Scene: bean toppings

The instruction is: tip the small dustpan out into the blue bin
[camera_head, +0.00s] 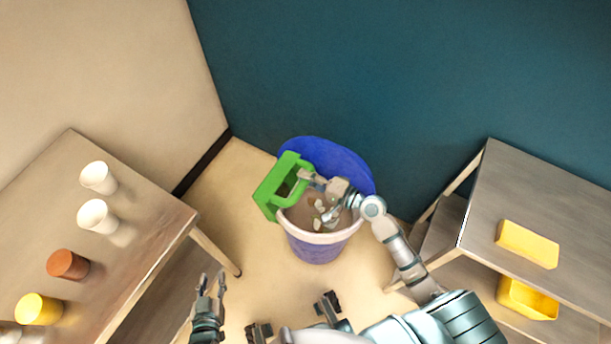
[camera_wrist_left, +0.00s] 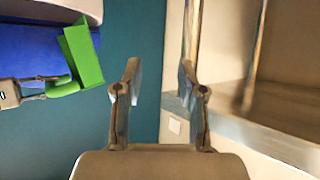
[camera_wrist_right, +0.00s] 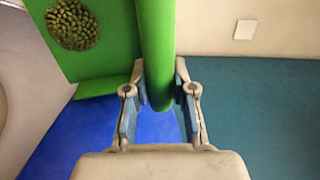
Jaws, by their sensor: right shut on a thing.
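The green dustpan (camera_head: 270,195) is over the left rim of the blue bin (camera_head: 317,249) in the head view. My right gripper (camera_head: 307,177) is shut on its handle, which also shows between the fingers in the right wrist view (camera_wrist_right: 156,60). A clump of small greenish beans (camera_wrist_right: 72,24) lies on the pan in that view. Pale scraps lie inside the bin, partly behind my right wrist. My left gripper (camera_head: 210,283) is open and empty, low and left of the bin; its spread fingers show in the left wrist view (camera_wrist_left: 160,85).
A wooden table (camera_head: 140,215) at the left holds white cups (camera_head: 97,178), a brown cup (camera_head: 67,264) and a yellow cup (camera_head: 38,309). A shelf (camera_head: 540,200) at the right holds yellow boxes (camera_head: 527,244). Walls stand close behind the bin.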

